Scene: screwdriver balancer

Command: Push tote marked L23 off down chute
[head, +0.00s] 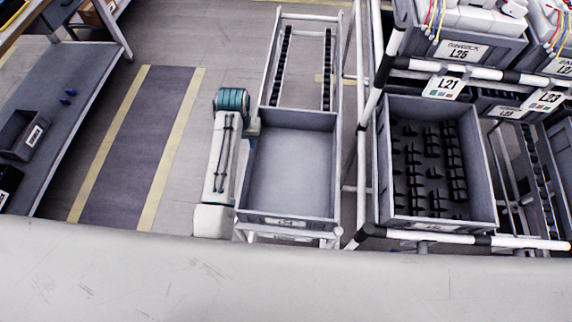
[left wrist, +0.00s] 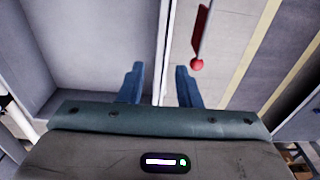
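An empty grey tote (head: 290,213) sits at the near end of a white-framed roller chute (head: 274,60) in the head view. The label on its near wall is too small to read surely. My left gripper is beside the tote's left wall, near its far corner. In the left wrist view my left gripper (left wrist: 160,68) is open, its two blue fingers apart. The edge of a grey tote (left wrist: 85,50) runs between them in the picture; I cannot tell whether they touch it. My right gripper is not in view.
A rack to the right holds a tote with black parts (head: 388,205), a sign L21 (head: 441,87) and a sign L23 (head: 548,98). A grey bench (head: 70,90) stands at the left. Yellow-lined floor (head: 125,140) lies free between. A red ball-ended rod (left wrist: 197,64) shows near my fingers.

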